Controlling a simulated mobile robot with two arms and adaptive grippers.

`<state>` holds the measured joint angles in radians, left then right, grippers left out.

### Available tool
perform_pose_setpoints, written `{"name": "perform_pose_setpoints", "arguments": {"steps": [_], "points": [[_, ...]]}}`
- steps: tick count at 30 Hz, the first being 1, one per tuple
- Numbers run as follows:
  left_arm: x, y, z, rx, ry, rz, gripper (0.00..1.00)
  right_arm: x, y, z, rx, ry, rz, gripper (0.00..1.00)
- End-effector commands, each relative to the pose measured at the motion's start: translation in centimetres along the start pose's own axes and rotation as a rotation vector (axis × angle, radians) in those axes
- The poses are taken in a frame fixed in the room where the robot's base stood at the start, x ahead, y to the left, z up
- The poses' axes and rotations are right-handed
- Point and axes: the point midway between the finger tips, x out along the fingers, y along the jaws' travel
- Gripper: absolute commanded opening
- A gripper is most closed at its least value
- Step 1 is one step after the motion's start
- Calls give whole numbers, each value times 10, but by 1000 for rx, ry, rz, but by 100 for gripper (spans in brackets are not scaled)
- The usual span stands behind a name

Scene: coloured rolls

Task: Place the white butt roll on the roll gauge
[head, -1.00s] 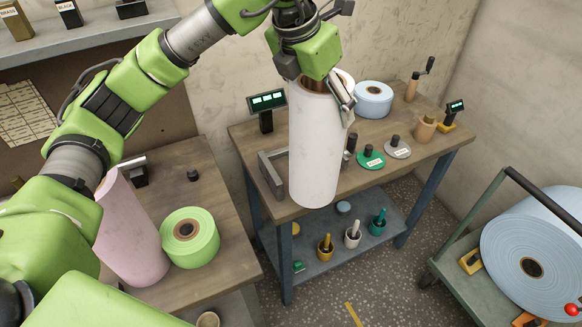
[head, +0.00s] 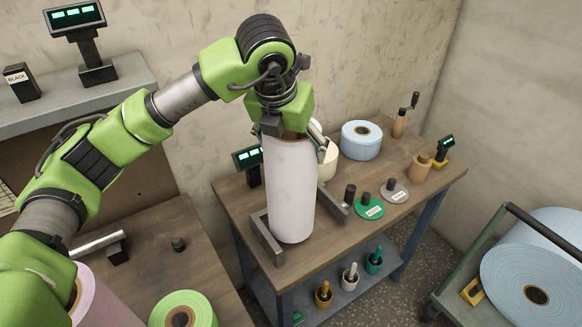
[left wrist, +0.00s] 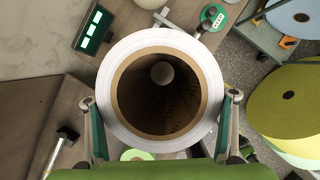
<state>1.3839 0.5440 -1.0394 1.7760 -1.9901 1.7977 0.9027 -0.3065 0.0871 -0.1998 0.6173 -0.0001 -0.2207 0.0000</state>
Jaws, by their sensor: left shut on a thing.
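The white roll (head: 290,195) stands upright at the front left of the wooden table, between the two grey bars of the roll gauge (head: 264,240). I cannot tell whether its bottom edge touches the gauge or hovers just above. My left gripper (head: 290,136) is at the roll's top, with its fingers shut on it. In the left wrist view the roll's white rim (left wrist: 108,108) and brown core show from above, with a finger on each side. A small pale disc shows at the core's far end. My right gripper is not in view.
A green-lit display (head: 247,158) stands behind the gauge. A cream roll (head: 328,162) and a blue roll (head: 361,141) stand behind the white roll. A green disc (head: 369,207) and a grey disc (head: 394,192) lie to the right. A cart (head: 455,290) with large blue rolls is at right.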

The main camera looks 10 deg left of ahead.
Motion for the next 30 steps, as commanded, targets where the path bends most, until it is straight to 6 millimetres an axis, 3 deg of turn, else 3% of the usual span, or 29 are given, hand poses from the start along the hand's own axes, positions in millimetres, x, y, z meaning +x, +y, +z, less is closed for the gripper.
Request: {"name": "perform_pose_setpoints", "arguments": {"steps": [7,15,24,25,27,30], "points": [[12,0,-4,-1,-5,-2,21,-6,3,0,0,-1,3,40],[39,0,-15,-1,-6,-2,21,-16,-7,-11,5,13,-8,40],[42,0,-16,-1,-9,-2,21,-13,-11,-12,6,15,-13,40],[44,0,-18,0,-2,-1,79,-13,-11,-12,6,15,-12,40],[44,0,-18,0,-2,-1,93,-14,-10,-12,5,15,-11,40],[44,0,-18,0,-2,0,93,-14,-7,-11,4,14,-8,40]]}}
